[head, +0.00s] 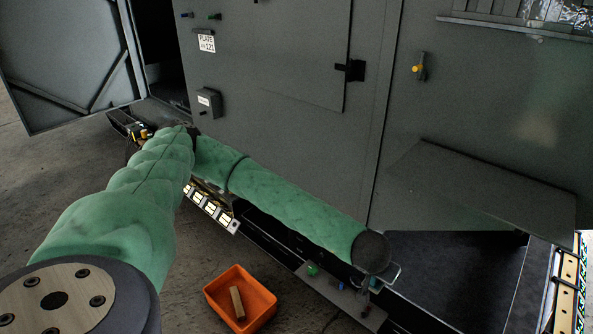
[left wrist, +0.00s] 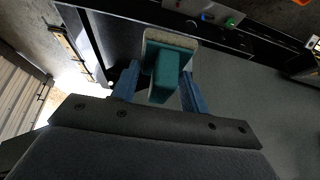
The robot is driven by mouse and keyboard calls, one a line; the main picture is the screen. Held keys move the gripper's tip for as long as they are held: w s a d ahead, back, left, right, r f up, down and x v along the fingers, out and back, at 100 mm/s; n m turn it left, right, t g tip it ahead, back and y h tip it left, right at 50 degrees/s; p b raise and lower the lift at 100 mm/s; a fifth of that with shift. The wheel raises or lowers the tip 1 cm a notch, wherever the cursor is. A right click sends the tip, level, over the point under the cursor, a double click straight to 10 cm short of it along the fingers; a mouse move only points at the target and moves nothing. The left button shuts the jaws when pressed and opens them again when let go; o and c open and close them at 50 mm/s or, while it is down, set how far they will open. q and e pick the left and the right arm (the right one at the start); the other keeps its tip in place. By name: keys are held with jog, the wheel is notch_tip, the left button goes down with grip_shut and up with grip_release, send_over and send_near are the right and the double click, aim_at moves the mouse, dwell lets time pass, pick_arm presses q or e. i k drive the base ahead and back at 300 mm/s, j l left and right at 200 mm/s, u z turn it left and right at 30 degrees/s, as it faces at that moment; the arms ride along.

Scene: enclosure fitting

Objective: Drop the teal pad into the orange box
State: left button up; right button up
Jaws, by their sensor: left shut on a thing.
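The teal pad (left wrist: 166,75) shows in the left wrist view as a teal block with a pale plate-like edge at its far end. My left gripper (left wrist: 160,82) has its two blue fingers on either side of the pad and is shut on it. The orange box (head: 263,304) stands on the floor at the bottom of the head view, left of my wrist, with a tan block (head: 237,303) inside. My right gripper is in neither view.
A large grey cabinet (head: 280,120) fills the back, with its left door (head: 70,60) open. A grey shelf (head: 480,190) juts out at the right. A low plate with a green knob (head: 312,270) lies between box and wrist. Concrete floor is clear around the box.

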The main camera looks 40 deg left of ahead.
aim_at(259, 306)
jog(key=u, duration=1.45)
jog(key=i+l+u, duration=0.25)
jog(key=i+u, duration=0.2)
jog(key=i+l+u, duration=0.45)
jog(key=i+l, duration=0.35)
